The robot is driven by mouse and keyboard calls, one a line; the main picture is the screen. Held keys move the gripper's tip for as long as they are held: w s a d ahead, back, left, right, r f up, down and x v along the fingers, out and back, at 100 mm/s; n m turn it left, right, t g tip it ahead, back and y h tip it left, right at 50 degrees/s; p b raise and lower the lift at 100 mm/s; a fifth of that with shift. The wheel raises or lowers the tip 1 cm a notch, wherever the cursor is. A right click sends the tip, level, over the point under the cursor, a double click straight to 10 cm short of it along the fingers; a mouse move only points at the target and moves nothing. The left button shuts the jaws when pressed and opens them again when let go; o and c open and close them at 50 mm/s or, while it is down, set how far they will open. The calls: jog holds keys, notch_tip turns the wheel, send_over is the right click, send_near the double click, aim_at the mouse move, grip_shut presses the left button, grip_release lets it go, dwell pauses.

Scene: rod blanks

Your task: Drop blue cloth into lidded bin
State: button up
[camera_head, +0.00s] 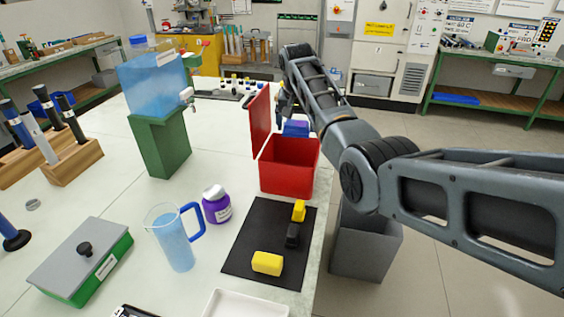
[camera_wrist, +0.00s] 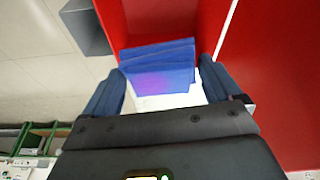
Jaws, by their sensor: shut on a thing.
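The blue cloth (camera_head: 296,128) is a folded blue-violet pad. It shows just above the far rim of the red bin (camera_head: 289,168), whose red lid (camera_head: 259,122) stands open on the left. In the wrist view my gripper (camera_wrist: 162,72) is shut on the cloth (camera_wrist: 157,54), with a dark finger on each side. The red bin (camera_wrist: 160,16) lies past the cloth there, and the red lid (camera_wrist: 275,80) fills the right side. I cannot tell whether the cloth is over the opening. In the head view my arm hides most of the gripper.
A grey open bin (camera_head: 366,245) stands on the floor beside the table edge. A black mat (camera_head: 245,245) holds yellow and dark blocks. A purple jar (camera_head: 216,205), a pitcher (camera_head: 174,240) and a water tank on a green stand (camera_head: 160,145) stand left of the red bin.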

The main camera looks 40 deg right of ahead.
aim_at(296, 136)
notch_tip(296, 136, down, 6)
jog(key=b, duration=0.5)
jog(key=shift+s+r, duration=0.1)
jog(key=o, duration=0.6)
jog(key=shift+b+v, duration=0.4)
jog(key=shift+v, duration=3.5)
jog(key=shift+a, duration=0.1)
jog(key=shift+s, duration=0.1)
